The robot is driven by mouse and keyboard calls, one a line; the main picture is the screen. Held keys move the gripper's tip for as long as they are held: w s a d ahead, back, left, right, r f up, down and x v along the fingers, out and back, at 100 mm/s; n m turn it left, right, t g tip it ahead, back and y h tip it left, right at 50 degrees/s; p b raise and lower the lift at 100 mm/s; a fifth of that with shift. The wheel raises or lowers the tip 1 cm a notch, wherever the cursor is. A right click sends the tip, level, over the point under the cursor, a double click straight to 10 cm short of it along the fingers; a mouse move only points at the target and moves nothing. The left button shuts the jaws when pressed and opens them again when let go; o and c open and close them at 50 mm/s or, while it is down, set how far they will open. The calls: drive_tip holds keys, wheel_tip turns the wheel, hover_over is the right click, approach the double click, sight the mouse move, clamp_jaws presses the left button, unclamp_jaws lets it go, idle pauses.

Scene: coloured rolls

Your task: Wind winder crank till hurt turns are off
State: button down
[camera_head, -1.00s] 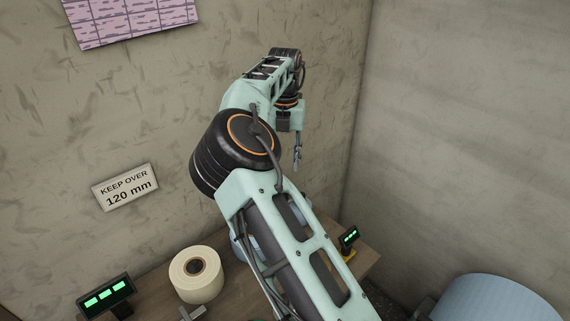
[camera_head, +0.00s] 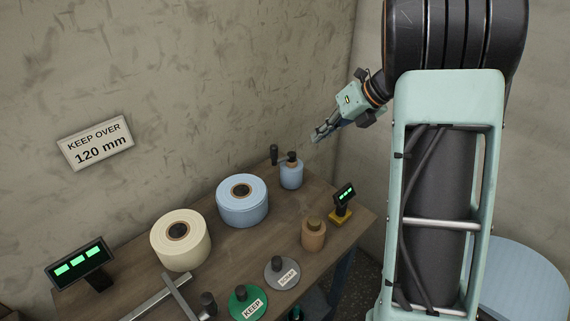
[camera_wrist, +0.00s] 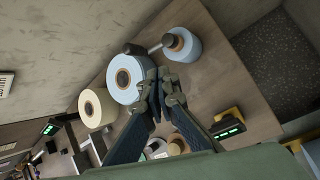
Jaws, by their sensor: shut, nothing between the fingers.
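The likely winder is a small light-blue reel (camera_head: 291,173) with a dark top at the table's back edge. A black crank handle (camera_head: 274,155) stands upright beside it on a short arm. In the wrist view the reel (camera_wrist: 187,50) is at top centre and the crank handle (camera_wrist: 133,48) points left. My gripper (camera_head: 317,136) is above and right of the reel in the head view, shut, empty and apart from the crank. Its fingertips (camera_wrist: 163,82) show in the wrist view over the table, overlapping the edge of a large blue roll (camera_head: 242,207).
A cream roll (camera_head: 179,243) stands left of the blue roll. A tan reel (camera_head: 313,235), a green KEEP disc (camera_head: 248,303) and a grey labelled disc (camera_head: 281,274) are nearer. Displays stand at left (camera_head: 80,266) and right (camera_head: 343,196). A wall sign (camera_head: 96,143) reads KEEP OVER 120 mm.

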drive_tip(key=s+n+t+b, duration=0.2)
drive_tip(key=s+n+b, duration=0.2)
drive_tip(key=s+n, duration=0.15)
drive_tip(key=b, duration=0.1)
approach(277, 155)
drive_tip(key=x, duration=0.6)
drive_tip(key=shift+s+f, duration=0.15)
drive_tip(key=shift+f, duration=0.2)
drive_tip(key=shift+a+m+t+h, duration=0.4)
drive_tip(key=shift+m+t, duration=0.1)
drive_tip(key=shift+m, duration=0.15)
